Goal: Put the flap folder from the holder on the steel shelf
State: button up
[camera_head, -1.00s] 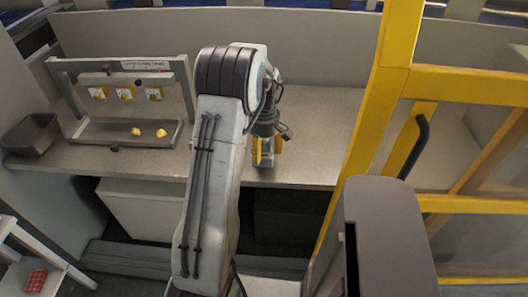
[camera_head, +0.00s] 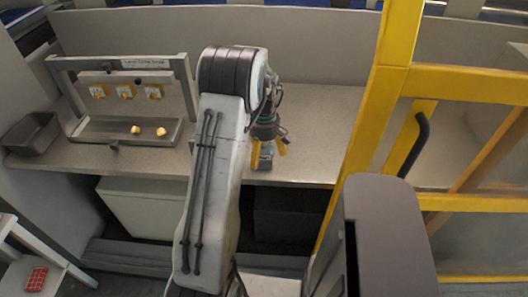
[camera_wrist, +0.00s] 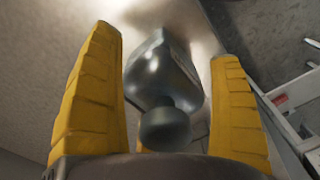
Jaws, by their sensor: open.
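A dark grey metallic piece with a blocky body and a round knob (camera_wrist: 163,75), which appears to be the flap folder, sits between my fingers in the wrist view. In the head view a grey block (camera_head: 264,161) shows just below my gripper (camera_head: 269,148) at the front edge of the grey worktop (camera_head: 320,150). My yellow fingers stand apart on both sides of the piece in the wrist view (camera_wrist: 168,45), with visible gaps. I cannot tell what the piece rests on. I cannot clearly identify the holder or the steel shelf.
A framed rack (camera_head: 188,85) with yellow tags and a tray with yellow pieces stands left on the worktop, beside a dark bin (camera_head: 33,133). A yellow-framed door (camera_head: 392,90) stands right. A white shelf unit (camera_head: 55,262) with a red item is at lower left.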

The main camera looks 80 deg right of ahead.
notch_tip(320, 180, up, 12)
jog(key=shift+r, duration=0.1)
jog(key=shift+w+r, duration=0.15)
jog(key=w+a+r+n+h, duration=0.1)
jog(key=w+a+r, duration=0.1)
jog(key=w+a, duration=0.35)
jog(key=w+a+r, duration=0.2)
jog(key=w, duration=0.7)
jog(key=w+a+r+n+t, duration=0.1)
jog(key=w+a+r, duration=0.2)
jog(key=w+a, duration=0.85)
jog(key=s+a+f+n+t, duration=0.1)
jog(key=s+a, duration=0.1)
jog(key=a, duration=1.1)
jog(key=s+a+f+n+t+y, duration=0.1)
jog(key=s+a+f+t, duration=0.1)
jog(key=a, duration=1.1)
jog(key=shift+s+a, duration=0.15)
jog(key=shift+s, duration=0.55)
